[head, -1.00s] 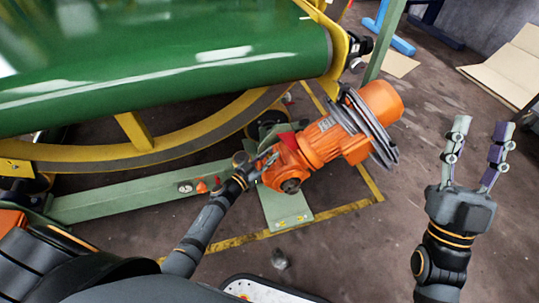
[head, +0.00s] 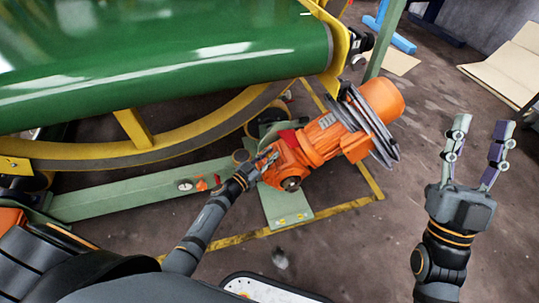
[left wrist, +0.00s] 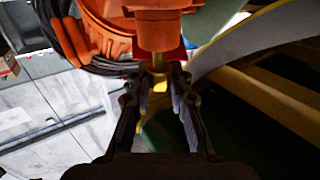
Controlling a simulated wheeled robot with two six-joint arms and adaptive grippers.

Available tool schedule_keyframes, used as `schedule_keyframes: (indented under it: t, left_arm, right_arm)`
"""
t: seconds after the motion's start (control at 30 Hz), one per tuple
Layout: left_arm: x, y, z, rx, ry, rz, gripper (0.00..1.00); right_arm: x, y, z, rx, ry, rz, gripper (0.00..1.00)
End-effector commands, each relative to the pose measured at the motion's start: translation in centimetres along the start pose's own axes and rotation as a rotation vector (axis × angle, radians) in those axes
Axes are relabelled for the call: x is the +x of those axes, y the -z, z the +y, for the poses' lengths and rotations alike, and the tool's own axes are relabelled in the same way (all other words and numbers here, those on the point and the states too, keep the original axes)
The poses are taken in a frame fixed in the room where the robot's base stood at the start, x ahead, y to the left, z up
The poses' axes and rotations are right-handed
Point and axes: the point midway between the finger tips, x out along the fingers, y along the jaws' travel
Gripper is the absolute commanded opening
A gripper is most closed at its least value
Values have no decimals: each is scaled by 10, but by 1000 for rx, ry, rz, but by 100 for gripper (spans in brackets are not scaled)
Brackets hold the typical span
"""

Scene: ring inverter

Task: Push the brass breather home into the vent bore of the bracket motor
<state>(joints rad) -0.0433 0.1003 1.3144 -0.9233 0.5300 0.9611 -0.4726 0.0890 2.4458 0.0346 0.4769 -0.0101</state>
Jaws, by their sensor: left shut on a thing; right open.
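The orange bracket motor (head: 322,143) sits on a green frame below the big green drum. It also shows in the left wrist view (left wrist: 163,34). My left gripper (head: 266,163) is at the motor's near left end. In the left wrist view my left gripper (left wrist: 160,88) is shut on the brass breather (left wrist: 158,79), whose upper end lies against or just under an orange boss of the motor. The vent bore itself is hidden, so I cannot tell how deep the breather sits. My right gripper (head: 485,135) is open and empty, apart at the right.
The green drum (head: 170,50) and yellow curved frame (head: 200,130) stand close behind my left arm. Grey cable (head: 368,125) is coiled around the motor. A flattened cardboard (head: 505,65) lies at the upper right. The floor around my right gripper is clear.

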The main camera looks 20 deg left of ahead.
Motion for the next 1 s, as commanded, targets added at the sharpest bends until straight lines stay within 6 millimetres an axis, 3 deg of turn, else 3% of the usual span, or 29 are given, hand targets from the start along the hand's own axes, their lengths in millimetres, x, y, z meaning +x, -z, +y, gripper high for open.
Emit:
schedule_keyframes:
  t: [0.77, 0.8, 0.97, 1.0]
  left_arm:
    - [0, -20, 0, -1, -1, 1, 0]
    - [0, -19, 0, 0, -1, 1, 23]
    - [0, -19, 0, 0, -1, 1, 45]
    - [0, -19, 0, 0, 0, 1, 45]
  right_arm:
    - [-10, -8, -1, 0, 0, 0, 44]
    - [-10, -8, -1, 0, 0, 0, 44]
    - [-9, -8, -1, 0, 0, 0, 44]
    - [-9, -8, -1, 0, 0, 0, 44]
